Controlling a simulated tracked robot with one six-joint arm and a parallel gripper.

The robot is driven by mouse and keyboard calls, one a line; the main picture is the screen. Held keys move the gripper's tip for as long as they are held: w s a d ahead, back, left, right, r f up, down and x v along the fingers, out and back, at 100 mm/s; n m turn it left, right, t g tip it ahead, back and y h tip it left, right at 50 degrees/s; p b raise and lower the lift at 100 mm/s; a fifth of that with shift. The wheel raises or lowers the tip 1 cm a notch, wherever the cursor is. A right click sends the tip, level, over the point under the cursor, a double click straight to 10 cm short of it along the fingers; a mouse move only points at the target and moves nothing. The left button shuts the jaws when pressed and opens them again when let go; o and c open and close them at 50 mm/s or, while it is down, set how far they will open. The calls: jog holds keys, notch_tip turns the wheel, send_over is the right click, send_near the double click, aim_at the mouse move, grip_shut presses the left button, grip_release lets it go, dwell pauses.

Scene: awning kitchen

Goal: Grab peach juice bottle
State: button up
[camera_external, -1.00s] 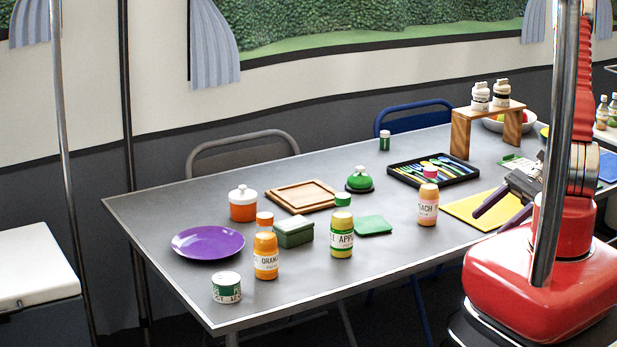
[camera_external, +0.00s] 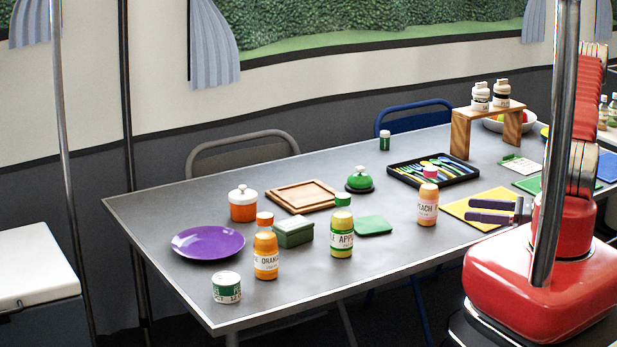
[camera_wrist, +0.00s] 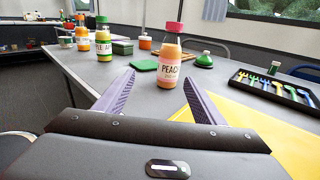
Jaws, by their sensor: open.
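The peach juice bottle (camera_external: 428,206) stands upright on the grey table, with a pinkish-red cap and a label reading PEACH. In the wrist view the bottle (camera_wrist: 169,66) stands ahead of my gripper, near the right finger's side of the gap. My gripper (camera_external: 486,212) is open and empty, low over the yellow mat to the right of the bottle in the external view. Its two purple fingers also show in the wrist view (camera_wrist: 158,82), spread apart. The fingers appear short of the bottle, with no contact seen.
An apple juice bottle (camera_external: 341,236) and an orange juice bottle (camera_external: 265,255) stand farther left. A green square coaster (camera_external: 373,225) lies left of the peach bottle. A black cutlery tray (camera_external: 459,177) lies behind it. The yellow mat (camera_external: 463,207) is to its right.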

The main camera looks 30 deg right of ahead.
aim_at(429, 199)
jog(key=shift+w+d+r, duration=0.2)
jog(key=shift+w+d, duration=0.2)
jog(key=shift+d, duration=0.05)
jog(key=shift+d+r+t+h, duration=0.1)
jog(key=shift+r+t+h, duration=0.05)
jog(key=shift+t+h, duration=0.2)
jog(key=shift+w, duration=0.1)
jog(key=shift+x, duration=4.3)
jog(key=shift+x, duration=2.6)
jog(key=shift+c, duration=0.2)
